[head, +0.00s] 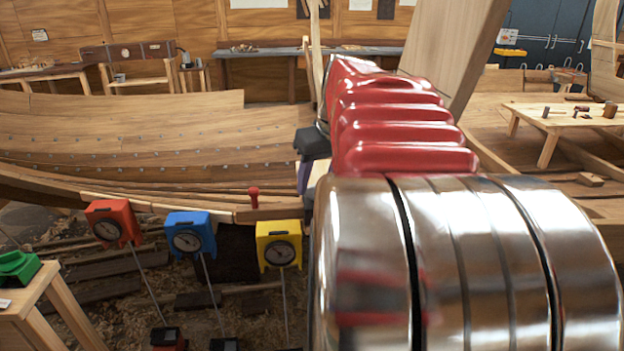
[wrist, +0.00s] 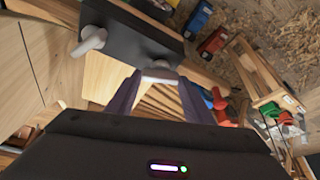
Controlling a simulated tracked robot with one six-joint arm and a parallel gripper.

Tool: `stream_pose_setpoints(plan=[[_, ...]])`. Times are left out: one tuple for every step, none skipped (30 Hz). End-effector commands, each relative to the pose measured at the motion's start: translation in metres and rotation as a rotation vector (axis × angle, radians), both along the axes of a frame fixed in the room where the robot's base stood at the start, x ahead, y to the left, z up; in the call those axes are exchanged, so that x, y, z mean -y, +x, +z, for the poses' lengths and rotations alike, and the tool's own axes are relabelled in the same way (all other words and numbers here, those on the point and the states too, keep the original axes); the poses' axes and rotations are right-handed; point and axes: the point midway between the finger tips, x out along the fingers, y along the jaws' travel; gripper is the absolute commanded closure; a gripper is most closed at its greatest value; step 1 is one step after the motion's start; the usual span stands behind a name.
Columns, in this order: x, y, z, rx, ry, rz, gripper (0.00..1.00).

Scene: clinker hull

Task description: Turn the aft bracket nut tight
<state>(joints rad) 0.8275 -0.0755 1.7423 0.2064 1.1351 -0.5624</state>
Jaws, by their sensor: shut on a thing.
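In the wrist view a dark bracket plate (wrist: 128,42) carries two pale wing nuts. One nut (wrist: 160,77) sits at the plate's near edge between the tips of my gripper (wrist: 158,84), whose two dark purple fingers are shut on it. The other nut (wrist: 90,41) stands free at the plate's left side. I cannot tell from labels which is the aft one, or how tight either is. In the head view my arm hides the bracket and both nuts; only a bit of my gripper shows at the arm's left edge.
Red (head: 113,223), blue (head: 190,235) and yellow (head: 278,245) boxes with dials hang along the hull's planked edge (head: 160,198). A red peg (head: 254,197) stands on that edge. A green object (head: 18,267) lies on a wooden stand at left. A small tool table (head: 570,118) is at right.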

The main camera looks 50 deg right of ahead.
Motion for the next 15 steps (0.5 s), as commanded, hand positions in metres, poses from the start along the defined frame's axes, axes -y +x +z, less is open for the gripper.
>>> stream_pose_setpoints(plan=[[-0.0013, 0.0004, 0.0005, 0.001, -0.001, -0.025, 0.76], [-0.0014, 0.0003, 0.0005, 0.001, -0.001, -0.041, 0.76], [-0.0015, 0.0004, 0.0004, 0.001, 0.000, -0.061, 0.76], [-0.0018, 0.0007, 0.0004, 0.000, 0.001, -0.074, 0.76], [-0.0020, 0.0007, 0.0004, 0.000, 0.000, -0.087, 0.76], [-0.0020, 0.0006, 0.0003, 0.000, 0.000, -0.103, 0.76], [-0.0020, 0.0007, 0.0002, -0.001, 0.000, -0.112, 0.76], [-0.0020, 0.0007, 0.0002, -0.001, 0.001, -0.122, 0.76], [-0.0021, 0.0008, 0.0003, 0.000, 0.001, -0.131, 0.76], [-0.0021, 0.0008, 0.0003, 0.000, 0.001, -0.139, 0.76], [-0.0021, 0.0008, 0.0003, 0.001, 0.002, -0.145, 0.76], [-0.0020, 0.0008, 0.0003, 0.000, 0.001, -0.151, 0.76], [-0.0020, 0.0008, 0.0003, 0.000, 0.001, -0.154, 0.76], [-0.0019, 0.0006, 0.0002, 0.000, 0.001, -0.157, 0.76], [-0.0019, 0.0006, 0.0002, 0.000, 0.001, -0.160, 0.76]])
